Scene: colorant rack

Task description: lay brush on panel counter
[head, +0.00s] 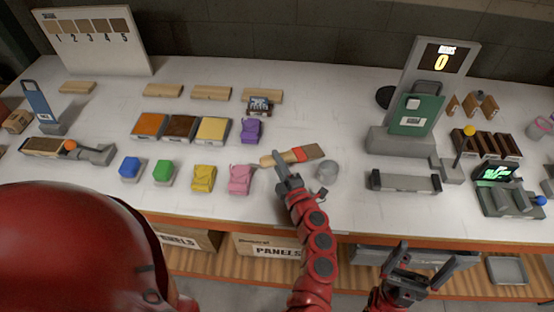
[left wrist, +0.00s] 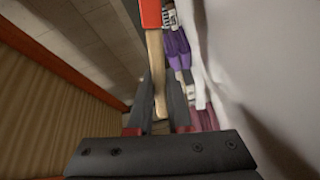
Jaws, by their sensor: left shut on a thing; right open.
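The brush has a pale wooden handle, a red band (head: 299,154) and brown bristles. My left gripper (head: 280,166) is shut on its handle, with the bristle end pointing right in the head view. In the left wrist view the handle (left wrist: 156,70) runs between the two fingers, red band at the top. Whether the brush touches the table cannot be told. A grey stand with a lit display reading 0 (head: 441,63) at the back right may be the panel counter; its label is too small to read. My right gripper (head: 412,272) is open and empty in front of the table.
A grey bar-shaped fixture (head: 404,182) lies further right. The white table is clear behind the brush.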

